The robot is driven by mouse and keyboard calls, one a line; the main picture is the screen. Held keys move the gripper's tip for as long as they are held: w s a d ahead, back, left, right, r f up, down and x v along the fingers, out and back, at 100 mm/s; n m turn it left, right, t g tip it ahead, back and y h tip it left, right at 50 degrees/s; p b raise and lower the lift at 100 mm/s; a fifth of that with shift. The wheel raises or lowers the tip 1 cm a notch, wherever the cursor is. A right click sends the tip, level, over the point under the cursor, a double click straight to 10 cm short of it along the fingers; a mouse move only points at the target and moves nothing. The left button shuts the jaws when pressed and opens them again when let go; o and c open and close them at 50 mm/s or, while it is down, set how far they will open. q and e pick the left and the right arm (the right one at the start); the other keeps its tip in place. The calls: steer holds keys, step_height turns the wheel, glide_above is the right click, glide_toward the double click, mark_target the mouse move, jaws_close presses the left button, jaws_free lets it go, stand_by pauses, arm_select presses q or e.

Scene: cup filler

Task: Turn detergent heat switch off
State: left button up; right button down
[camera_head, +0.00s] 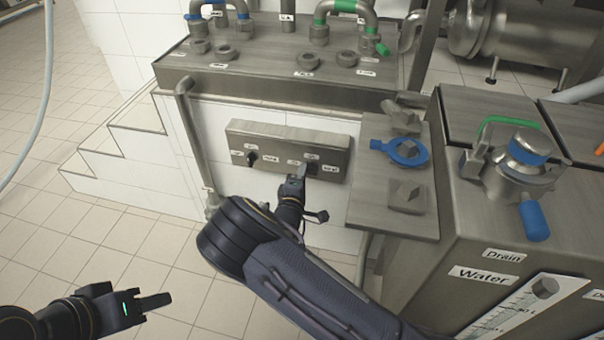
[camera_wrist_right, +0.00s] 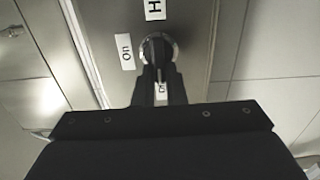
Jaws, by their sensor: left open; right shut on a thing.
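A metal switch panel (camera_head: 240,137) on the white tiled wall carries two dark rotary switches. The left switch (camera_head: 251,158) stands free. My right gripper (camera_head: 297,180) is at the right switch, shut on its black knob, which shows in the right wrist view (camera_wrist_right: 157,47). There an "On" label (camera_wrist_right: 126,52) sits left of the knob. Another label (camera_wrist_right: 161,93), partly hidden, lies between my fingers, and one starting with "H" (camera_wrist_right: 154,10) is cut off above. The panel labels are too small to read in the head view. My left gripper (camera_head: 150,302) is open and empty above the floor.
A steel ledge with pipes and valves (camera_head: 280,72) is above the panel. A plate with a blue ring handle (camera_head: 407,152) stands close to its right, beside a steel tank marked Water (camera_head: 482,274). A vertical pipe (camera_head: 193,140) is at its left. The tiled floor at left is clear.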

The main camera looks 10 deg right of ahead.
steer(key=c, duration=1.5)
jaws_free()
steer(key=p+v, duration=0.1)
steer(key=v, duration=0.7)
steer(key=shift+f, duration=0.1)
